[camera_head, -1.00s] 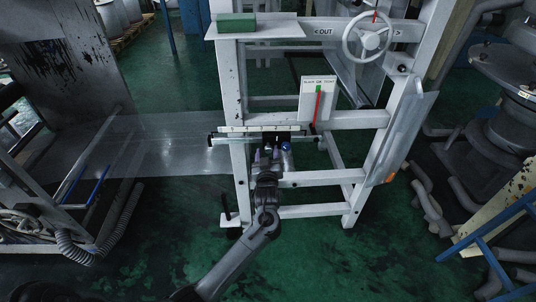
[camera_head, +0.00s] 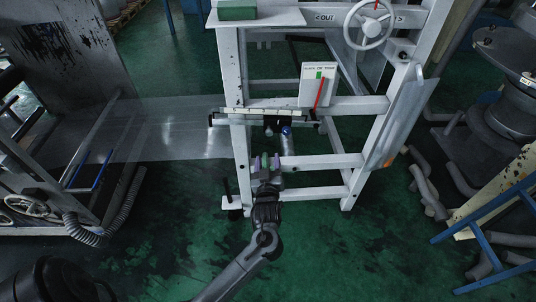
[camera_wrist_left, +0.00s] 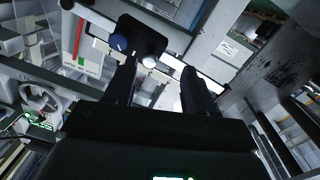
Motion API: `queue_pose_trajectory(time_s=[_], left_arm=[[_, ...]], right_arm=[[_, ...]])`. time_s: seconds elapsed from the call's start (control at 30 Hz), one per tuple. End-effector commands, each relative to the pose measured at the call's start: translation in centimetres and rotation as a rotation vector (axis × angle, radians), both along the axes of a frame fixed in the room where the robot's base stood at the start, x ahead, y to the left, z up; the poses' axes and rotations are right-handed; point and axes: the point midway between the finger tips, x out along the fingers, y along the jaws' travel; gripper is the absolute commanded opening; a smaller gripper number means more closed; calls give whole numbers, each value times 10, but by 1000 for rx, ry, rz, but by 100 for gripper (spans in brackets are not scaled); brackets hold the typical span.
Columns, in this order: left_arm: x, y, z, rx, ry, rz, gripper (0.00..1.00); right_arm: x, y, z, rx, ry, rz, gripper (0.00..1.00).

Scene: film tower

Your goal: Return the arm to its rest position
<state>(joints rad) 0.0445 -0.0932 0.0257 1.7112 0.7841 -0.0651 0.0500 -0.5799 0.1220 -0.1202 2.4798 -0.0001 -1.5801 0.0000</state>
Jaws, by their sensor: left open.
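My left arm comes up from the bottom of the head view. Its gripper (camera_head: 265,162) is in front of the white frame's lower bar, below the ruler-like strip. In the left wrist view the two dark fingers (camera_wrist_left: 160,88) stand apart with nothing held between them. Beyond the fingers is a black block (camera_wrist_left: 138,38) with a blue knob (camera_wrist_left: 119,42) and a white ball knob (camera_wrist_left: 149,62). In the head view the blue knob (camera_head: 286,130) shows above and to the right of the gripper, apart from it. My right gripper is not seen.
The white frame (camera_head: 238,75) carries a handwheel (camera_head: 369,25), a panel with a red lever (camera_head: 319,93) and a green block (camera_head: 237,10). Clear film (camera_head: 190,130) runs left to a dark machine. Blue rails (camera_head: 490,225) and pipes stand at right. Green floor in front is open.

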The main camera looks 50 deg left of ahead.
Motion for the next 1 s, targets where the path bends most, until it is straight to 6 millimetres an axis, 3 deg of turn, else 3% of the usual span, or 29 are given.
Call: queue_pose_trajectory(time_s=[0.57,0.73,0.87,1.0], left_arm=[[-6,-2,-5,0,12,0,55],[-34,2,-31,20,93,-5,55],[-65,1,-35,52,144,-48,55],[-93,-30,-36,3,270,-228,55]], right_arm=[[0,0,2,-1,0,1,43],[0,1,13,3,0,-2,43],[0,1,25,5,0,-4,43],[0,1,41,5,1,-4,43]])
